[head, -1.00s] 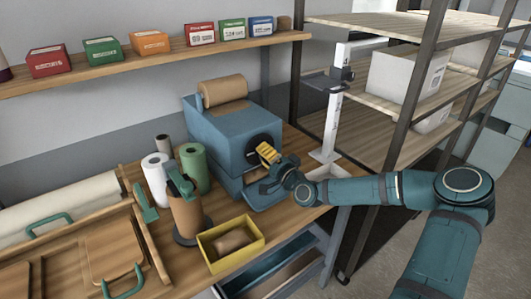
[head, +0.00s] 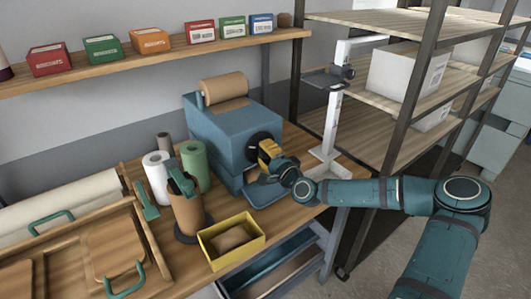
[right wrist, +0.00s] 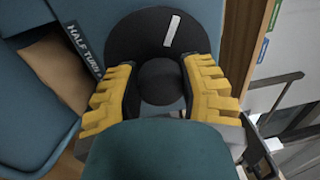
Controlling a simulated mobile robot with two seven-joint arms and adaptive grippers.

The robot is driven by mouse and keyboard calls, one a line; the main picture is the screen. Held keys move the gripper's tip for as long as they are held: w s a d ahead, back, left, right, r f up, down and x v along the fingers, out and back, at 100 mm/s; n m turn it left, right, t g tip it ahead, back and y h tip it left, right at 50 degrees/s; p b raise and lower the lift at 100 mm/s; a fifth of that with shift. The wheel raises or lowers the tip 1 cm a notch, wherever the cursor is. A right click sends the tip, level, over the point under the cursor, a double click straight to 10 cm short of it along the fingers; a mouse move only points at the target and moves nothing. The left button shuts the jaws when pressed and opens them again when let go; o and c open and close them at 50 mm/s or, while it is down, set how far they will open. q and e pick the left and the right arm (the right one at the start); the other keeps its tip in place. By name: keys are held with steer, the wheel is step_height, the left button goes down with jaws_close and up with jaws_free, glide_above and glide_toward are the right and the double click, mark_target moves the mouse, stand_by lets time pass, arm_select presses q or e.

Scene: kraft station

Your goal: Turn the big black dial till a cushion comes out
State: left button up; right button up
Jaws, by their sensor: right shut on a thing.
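The blue machine (head: 232,125) stands on the bench with a brown paper roll (head: 222,88) on top. The big black dial (head: 262,139) is on its front, partly hidden by my right gripper (head: 266,150). In the right wrist view the dial (right wrist: 130,45) shows a white mark and a central knob (right wrist: 162,80). My right gripper's yellow fingers (right wrist: 158,92) are shut on the knob, one on each side. Brown paper (right wrist: 60,68) shows at the machine's outlet in the right wrist view, beside a "HALF TURN" label. My left gripper is out of view.
A yellow box (head: 212,250) holding a brown paper cushion (head: 232,238) sits at the bench's front edge. A brown roll on a stand (head: 187,212), a white roll (head: 158,178) and a green roll (head: 194,165) stand left of the machine. A white stand (head: 331,130) is at right.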

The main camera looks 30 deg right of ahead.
steer(key=shift+a, duration=0.1)
steer(key=o, duration=1.2)
steer(key=shift+s, duration=0.1)
steer(key=shift+s, duration=0.35)
steer(key=s, duration=1.1)
steer(key=shift+d+f, duration=0.4)
steer(key=shift+f, duration=0.05)
